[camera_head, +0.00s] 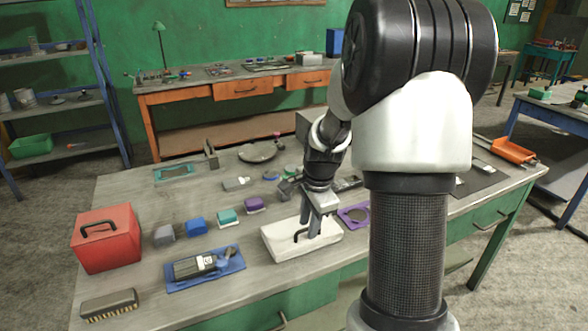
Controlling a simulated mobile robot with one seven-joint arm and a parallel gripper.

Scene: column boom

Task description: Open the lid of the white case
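The white case (282,243) lies on the workbench near its front edge, and its lid looks shut. The fingers hide part of the case. I cannot tell whether the fingers touch it or how far apart they are.
The workbench (130,190) holds a red box (106,238), a brush (109,305), a blue tray with a tool (205,267), several small coloured blocks and a purple frame (353,215) close right of the case. Some bare bench lies left of the case.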

